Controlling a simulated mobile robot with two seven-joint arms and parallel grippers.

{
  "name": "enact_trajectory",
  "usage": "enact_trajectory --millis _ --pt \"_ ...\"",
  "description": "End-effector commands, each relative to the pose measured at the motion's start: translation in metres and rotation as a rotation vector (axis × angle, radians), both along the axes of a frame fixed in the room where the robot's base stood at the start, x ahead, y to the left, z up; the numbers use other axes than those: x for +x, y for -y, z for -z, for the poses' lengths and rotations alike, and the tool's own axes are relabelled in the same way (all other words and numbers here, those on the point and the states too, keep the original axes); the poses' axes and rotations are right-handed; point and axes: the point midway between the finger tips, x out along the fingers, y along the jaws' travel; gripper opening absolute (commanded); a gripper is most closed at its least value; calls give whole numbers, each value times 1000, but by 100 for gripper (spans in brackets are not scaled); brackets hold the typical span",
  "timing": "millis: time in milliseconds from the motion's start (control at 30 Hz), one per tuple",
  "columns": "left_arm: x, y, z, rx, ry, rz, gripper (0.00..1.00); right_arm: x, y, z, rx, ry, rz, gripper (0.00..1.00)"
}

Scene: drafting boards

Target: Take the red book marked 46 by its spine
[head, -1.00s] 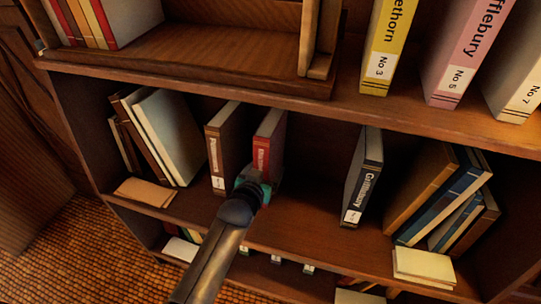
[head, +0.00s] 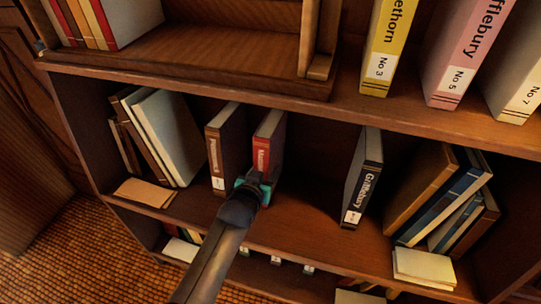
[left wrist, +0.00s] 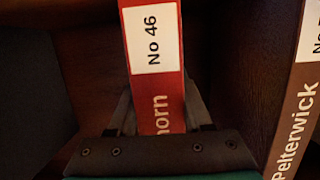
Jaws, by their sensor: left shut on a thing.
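The red book (head: 268,145) stands upright on the middle shelf, right of a brown book. In the left wrist view its red spine (left wrist: 157,90) carries a white label reading No 46, with the letters "horn" below it. My left gripper (head: 253,187) is at the lower part of the spine. In the left wrist view its dark fingers (left wrist: 157,112) lie on either side of the spine and are shut on it. The label is hidden behind the gripper in the head view. My right gripper is not in view.
A brown book (head: 215,160), reading Pelterwick in the wrist view (left wrist: 292,130), stands close beside the red one. A dark book (head: 366,180) stands further right, with free shelf between. The shelf board above (head: 200,80) overhangs the books.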

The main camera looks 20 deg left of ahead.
Motion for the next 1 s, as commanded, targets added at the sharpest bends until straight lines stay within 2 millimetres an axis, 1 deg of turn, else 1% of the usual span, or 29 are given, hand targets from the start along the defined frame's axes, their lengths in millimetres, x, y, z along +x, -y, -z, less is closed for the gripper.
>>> enact_trajectory --millis 567,600,1000 --pt "0 0 1 0 -1 1 0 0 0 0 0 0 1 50" --pt "3 1 -6 -1 16 1 0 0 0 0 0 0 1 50" --pt "2 0 -7 -1 15 1 0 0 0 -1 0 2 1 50"
